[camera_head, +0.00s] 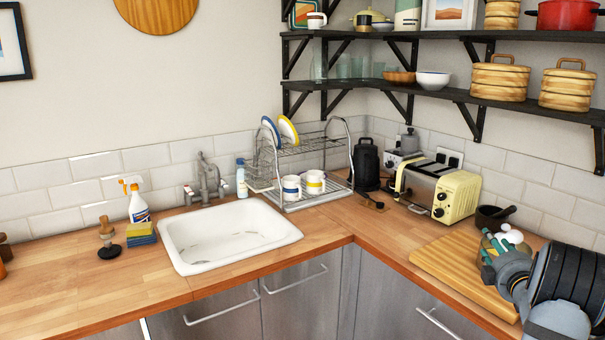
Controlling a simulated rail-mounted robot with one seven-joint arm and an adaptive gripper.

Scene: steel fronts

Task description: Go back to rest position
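My gripper (489,264) is at the lower right, at the end of my dark grey and black arm. Small teal and dark parts show at its end, in front of a container with white rounded things (510,237). It appears over or beside the right end of the wooden cutting board (450,262). The fingers are small and partly overlapped by the arm and the container, so I cannot tell whether they are open, shut or holding something.
A yellow toaster (457,196), a black mortar (492,218) and a dark kettle (366,164) line the right counter. A white sink (228,264) and a dish rack (318,197) stand left of them. Shelves (440,94) hang above. The left counter's front is clear.

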